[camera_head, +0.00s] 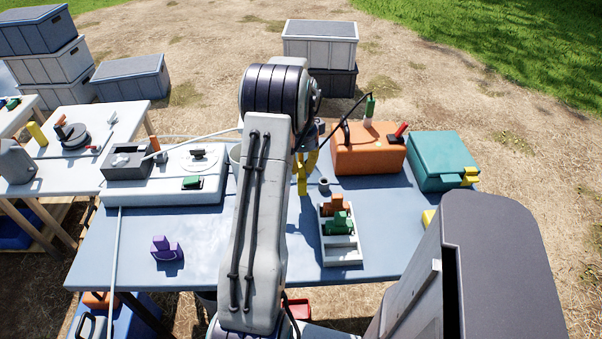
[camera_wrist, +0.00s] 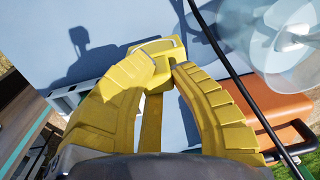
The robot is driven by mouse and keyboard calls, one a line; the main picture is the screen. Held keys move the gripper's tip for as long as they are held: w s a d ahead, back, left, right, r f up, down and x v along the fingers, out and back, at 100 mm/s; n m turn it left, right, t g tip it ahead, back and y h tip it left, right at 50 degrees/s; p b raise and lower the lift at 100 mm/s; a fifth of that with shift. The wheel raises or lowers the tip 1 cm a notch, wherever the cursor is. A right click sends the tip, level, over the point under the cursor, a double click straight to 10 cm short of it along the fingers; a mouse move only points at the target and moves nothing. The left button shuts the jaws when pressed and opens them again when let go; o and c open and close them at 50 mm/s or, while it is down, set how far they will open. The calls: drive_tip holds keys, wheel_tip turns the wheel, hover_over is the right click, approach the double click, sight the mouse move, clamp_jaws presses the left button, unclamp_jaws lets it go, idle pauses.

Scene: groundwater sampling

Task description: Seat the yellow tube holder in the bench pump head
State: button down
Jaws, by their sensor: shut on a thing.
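My gripper (camera_head: 305,165) is above the blue table, right of my arm's link in the head view. In the wrist view my gripper (camera_wrist: 161,66) has its two ridged yellow fingers closed on the yellow tube holder (camera_wrist: 154,47). The holder's wide end shows beyond the fingertips, above the blue tabletop. In the head view, holder and fingers are hard to tell apart. What looks like the bench pump head (camera_head: 128,161) is a dark grey block with a square recess. It is on the left end of a white unit, well left of my gripper. A white tube runs beside it.
A purple holder (camera_head: 166,249) stands on the table (camera_head: 215,255). A white tray (camera_head: 342,253) holds green (camera_head: 340,223) and orange (camera_head: 335,204) holders. An orange case (camera_head: 368,157) and a teal case (camera_head: 442,160) stand right. A black cable (camera_wrist: 232,80) passes close by my gripper.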

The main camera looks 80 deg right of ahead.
sight(301, 175)
drive_tip(key=shift+f, duration=1.85)
drive_tip(key=c, duration=1.2)
unclamp_jaws()
drive_tip(key=shift+f, duration=0.1)
